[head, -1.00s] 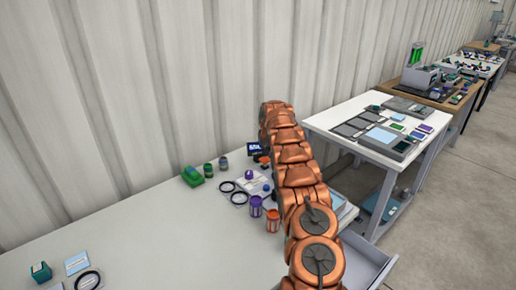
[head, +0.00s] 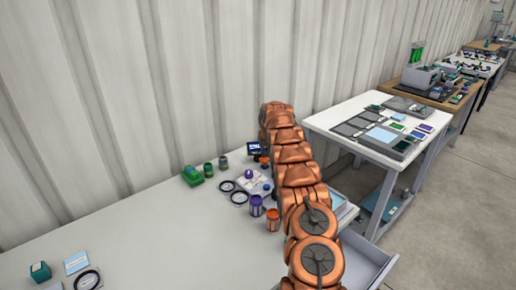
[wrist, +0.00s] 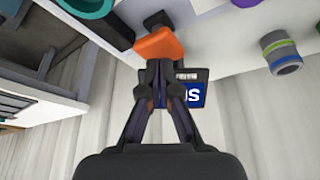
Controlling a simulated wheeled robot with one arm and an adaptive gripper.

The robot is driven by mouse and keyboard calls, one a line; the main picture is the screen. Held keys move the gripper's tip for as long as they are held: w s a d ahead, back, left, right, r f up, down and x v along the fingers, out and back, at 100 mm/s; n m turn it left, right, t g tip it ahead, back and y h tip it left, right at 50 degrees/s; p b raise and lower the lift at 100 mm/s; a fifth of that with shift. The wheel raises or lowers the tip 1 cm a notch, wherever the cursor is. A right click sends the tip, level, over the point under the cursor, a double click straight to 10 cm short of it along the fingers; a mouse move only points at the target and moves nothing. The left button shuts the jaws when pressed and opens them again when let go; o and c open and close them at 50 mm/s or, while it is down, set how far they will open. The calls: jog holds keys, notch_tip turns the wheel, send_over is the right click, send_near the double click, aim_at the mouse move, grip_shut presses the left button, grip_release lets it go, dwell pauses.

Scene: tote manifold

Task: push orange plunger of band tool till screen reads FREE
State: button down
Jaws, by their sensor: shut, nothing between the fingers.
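The band tool's orange plunger (wrist: 158,45) is at the top centre of the wrist view, with a dark part behind it. My gripper (wrist: 160,66) is shut and empty, its fingertips right at the orange plunger's near edge; I cannot tell whether they press on it. The dark screen (wrist: 191,93) with a blue field is behind the fingers; only part of its white lettering shows, so I cannot read it in full. In the head view the screen (head: 254,147) stands near the wall, and my arm hides most of the tool and my gripper.
In the wrist view a green-and-blue-banded grey cylinder (wrist: 281,52) stands to the right. The table's left middle is clear.

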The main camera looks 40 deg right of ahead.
jog(key=shift+f+b, duration=0.75)
jog(key=shift+f, duration=0.8)
jog(key=shift+r, duration=1.9)
jog(key=shift+r+p, duration=0.15)
jog(key=shift+p, duration=0.15)
notch_tip(320, 180, up, 6)
jog(key=r+p, duration=0.1)
jog(key=p, duration=0.5)
send_over(265, 159)
jog(key=shift+d+f+b, duration=0.1)
jog(key=shift+f+b, duration=0.3)
jog(key=shift+f, duration=3.25)
